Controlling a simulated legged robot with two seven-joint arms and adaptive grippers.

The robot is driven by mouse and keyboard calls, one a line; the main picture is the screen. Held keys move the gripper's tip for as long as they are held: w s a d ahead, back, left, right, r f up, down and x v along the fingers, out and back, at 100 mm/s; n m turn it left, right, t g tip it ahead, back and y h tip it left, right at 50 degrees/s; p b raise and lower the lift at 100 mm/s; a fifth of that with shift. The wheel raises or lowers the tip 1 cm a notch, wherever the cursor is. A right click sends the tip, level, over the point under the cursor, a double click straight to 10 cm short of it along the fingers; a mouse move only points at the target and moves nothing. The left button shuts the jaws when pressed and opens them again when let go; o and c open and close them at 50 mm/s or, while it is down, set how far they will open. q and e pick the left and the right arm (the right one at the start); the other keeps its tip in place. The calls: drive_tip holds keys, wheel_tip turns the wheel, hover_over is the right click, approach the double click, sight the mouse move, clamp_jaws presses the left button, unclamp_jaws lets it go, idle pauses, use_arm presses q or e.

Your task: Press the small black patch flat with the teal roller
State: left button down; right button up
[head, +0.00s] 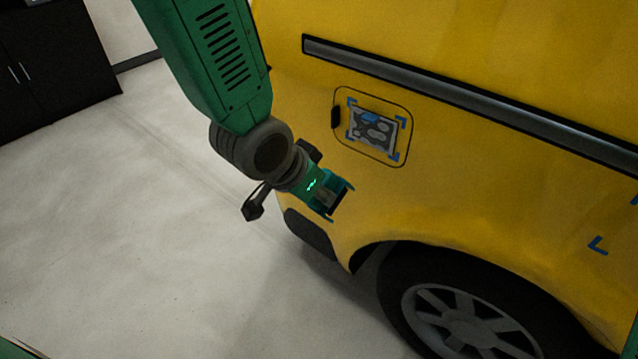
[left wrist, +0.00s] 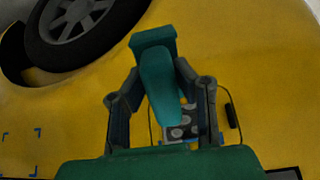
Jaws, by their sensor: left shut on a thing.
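The small patch (head: 372,130), patterned in black, grey and blue, lies on the yellow fuel-door panel between blue corner marks. It also shows in the left wrist view (left wrist: 178,131), partly hidden behind the roller and fingers. My left gripper (head: 325,192) is in front of the van's side, below and left of the patch. It is shut on the teal roller (left wrist: 160,80), which sticks out beyond the fingers in the left wrist view. In the head view the roller shows only in part at the gripper's end and looks apart from the patch. My right gripper is not in view.
A small black block (head: 336,117) sits at the fuel door's left edge. A dark trim strip (head: 470,98) runs above the door. The wheel (head: 455,310) is below right. More blue corner marks (head: 598,245) lie farther right. The floor (head: 120,230) at left is clear.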

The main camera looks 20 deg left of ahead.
use_arm(q)
drive_tip(key=w+a+n+t+h+b, duration=0.1)
drive_tip(key=w+a+t+h+b, duration=0.1)
drive_tip(key=w+t+b, duration=0.9)
drive_tip(key=shift+w+a+h+b, duration=0.15)
drive_tip(key=shift+w+h+b, duration=0.15)
drive_tip(key=shift+w, duration=0.15)
drive_tip(key=shift+a+f, duration=0.1)
drive_tip(key=shift+a, duration=0.15)
drive_tip(key=shift+w+d, duration=0.15)
drive_tip(key=shift+d, duration=0.1)
drive_tip(key=shift+w+d, duration=0.1)
drive_tip(key=shift+w, duration=0.4)
idle(0.4)
drive_tip(key=shift+s+d, duration=0.2)
drive_tip(key=shift+d, duration=0.35)
drive_tip(key=shift+s+d, duration=0.2)
drive_tip(key=shift+d, duration=0.3)
